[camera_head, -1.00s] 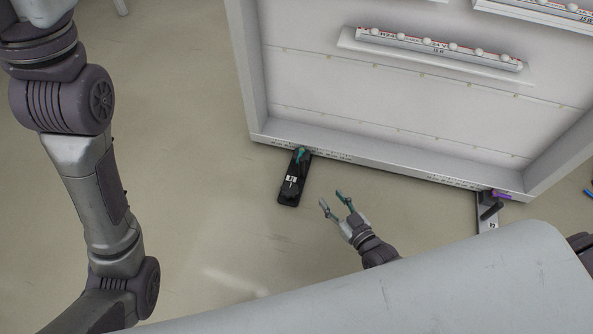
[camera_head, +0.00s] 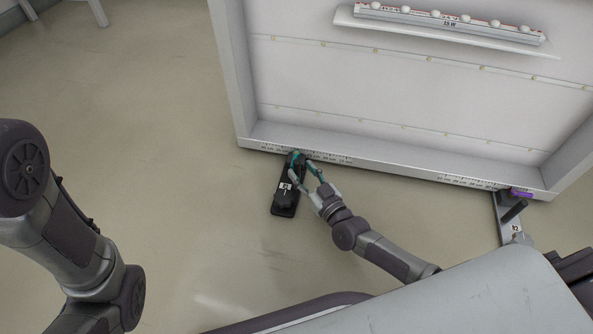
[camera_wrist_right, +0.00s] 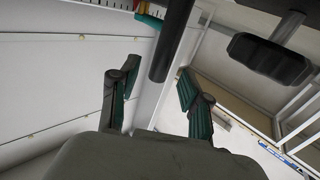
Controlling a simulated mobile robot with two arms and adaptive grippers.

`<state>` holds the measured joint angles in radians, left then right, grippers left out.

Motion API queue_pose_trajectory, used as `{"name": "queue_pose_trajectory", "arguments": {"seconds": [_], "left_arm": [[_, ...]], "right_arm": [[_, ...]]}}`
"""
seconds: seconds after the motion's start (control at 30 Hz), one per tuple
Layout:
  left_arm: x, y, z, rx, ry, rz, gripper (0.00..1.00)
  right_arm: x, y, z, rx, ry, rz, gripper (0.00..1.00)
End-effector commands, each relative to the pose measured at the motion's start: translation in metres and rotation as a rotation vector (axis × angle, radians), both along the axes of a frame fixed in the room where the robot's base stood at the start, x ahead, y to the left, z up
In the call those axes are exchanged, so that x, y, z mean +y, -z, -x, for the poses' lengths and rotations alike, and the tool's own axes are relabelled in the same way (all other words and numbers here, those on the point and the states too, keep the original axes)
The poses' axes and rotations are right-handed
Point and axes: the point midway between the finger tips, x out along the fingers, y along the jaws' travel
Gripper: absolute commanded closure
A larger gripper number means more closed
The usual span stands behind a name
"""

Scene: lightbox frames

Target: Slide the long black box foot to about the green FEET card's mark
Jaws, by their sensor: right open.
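The long black box foot (camera_head: 284,207) lies on the floor at the lower left corner of the light frame in the head view, with a small white label on it. Its far end meets the frame's lower edge. My right gripper (camera_head: 305,165) is open at that far end, its fingertips spread around or just above the foot's upper part. In the right wrist view a dark post (camera_wrist_right: 168,45) stands between the open fingers (camera_wrist_right: 158,88); contact is not clear. I cannot make out a green FEET card. My left gripper is out of view.
The white light frame (camera_head: 232,75) carries scale marks (camera_head: 330,157) along its lower edge. A second foot (camera_head: 508,213) with a dark post and a purple piece (camera_head: 521,193) stands at its right corner. The floor (camera_head: 150,150) left of the frame is clear.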

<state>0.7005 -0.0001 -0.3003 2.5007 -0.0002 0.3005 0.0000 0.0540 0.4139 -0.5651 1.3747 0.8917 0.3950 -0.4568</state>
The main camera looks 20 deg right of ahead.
Motion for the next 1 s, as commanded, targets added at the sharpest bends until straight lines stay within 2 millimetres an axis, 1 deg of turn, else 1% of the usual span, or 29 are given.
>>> {"name": "queue_pose_trajectory", "arguments": {"seconds": [0.03, 0.2, 0.33, 0.6, 0.87, 0.9, 1.0], "left_arm": [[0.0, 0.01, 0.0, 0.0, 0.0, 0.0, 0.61], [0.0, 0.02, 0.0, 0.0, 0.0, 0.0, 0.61], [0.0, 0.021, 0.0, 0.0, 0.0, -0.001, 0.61], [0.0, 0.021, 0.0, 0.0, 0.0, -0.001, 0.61], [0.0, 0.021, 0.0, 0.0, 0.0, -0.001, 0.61], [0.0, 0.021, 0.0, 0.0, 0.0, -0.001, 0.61], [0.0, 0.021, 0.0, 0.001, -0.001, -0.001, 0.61]], "right_arm": [[0.002, 0.004, -0.009, -0.003, 0.0, -0.003, 0.53], [0.007, 0.003, -0.028, 0.0, 0.001, -0.001, 0.53], [0.009, 0.001, -0.034, 0.0, 0.001, 0.001, 0.53], [0.009, 0.0, -0.034, 0.001, 0.001, 0.0, 0.53], [0.009, 0.0, -0.034, 0.001, 0.0, 0.0, 0.96], [0.009, 0.0, -0.034, 0.001, 0.0, 0.0, 1.0], [0.009, 0.0, -0.034, 0.001, 0.0, 0.0, 1.0]]}}
